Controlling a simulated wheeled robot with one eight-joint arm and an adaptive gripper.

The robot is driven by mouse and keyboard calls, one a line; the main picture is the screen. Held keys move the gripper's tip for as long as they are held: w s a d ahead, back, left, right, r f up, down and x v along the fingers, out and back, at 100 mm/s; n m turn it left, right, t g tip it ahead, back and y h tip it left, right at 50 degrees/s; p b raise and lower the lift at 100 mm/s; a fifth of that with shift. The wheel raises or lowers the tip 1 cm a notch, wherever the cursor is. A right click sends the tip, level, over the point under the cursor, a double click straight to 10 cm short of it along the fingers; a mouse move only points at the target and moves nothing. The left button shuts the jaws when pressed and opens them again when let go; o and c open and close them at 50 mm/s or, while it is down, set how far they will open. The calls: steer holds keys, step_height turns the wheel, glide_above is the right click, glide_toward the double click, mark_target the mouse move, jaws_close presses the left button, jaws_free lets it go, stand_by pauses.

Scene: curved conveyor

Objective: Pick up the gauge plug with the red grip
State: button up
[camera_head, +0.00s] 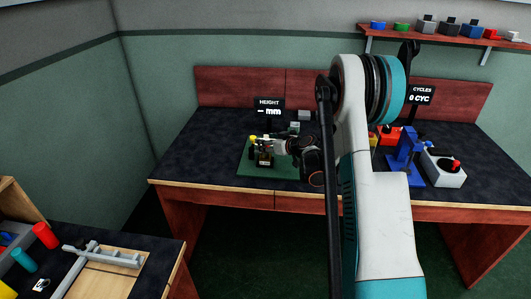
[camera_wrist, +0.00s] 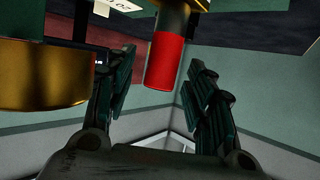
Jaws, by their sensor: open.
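The red grip (camera_wrist: 165,62) of the gauge plug hangs down into the upper middle of the wrist view. A metallic part joins its upper end, and the rest is cut off by the picture edge. My gripper (camera_wrist: 158,76) is open, with one dark finger on each side of the red grip. A gap shows on both sides, and I cannot tell how deep the grip is between the fingers. In the head view my gripper (camera_head: 277,146) is at the small stand (camera_head: 265,159) on the green mat (camera_head: 256,177); I cannot make out the red grip there.
A brass-coloured round part (camera_wrist: 42,85) is close to my left finger in the wrist view. A height display (camera_head: 268,108) stands behind the mat. A blue fixture (camera_head: 405,155) and a grey box (camera_head: 445,171) with a red knob stand to the right.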

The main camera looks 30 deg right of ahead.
steer(key=shift+w+a+f, duration=0.1)
steer(key=shift+w+f, duration=0.2)
steer(key=shift+w, duration=0.35)
steer(key=shift+r, duration=0.1)
steer(key=shift+c, duration=0.3)
jaws_close()
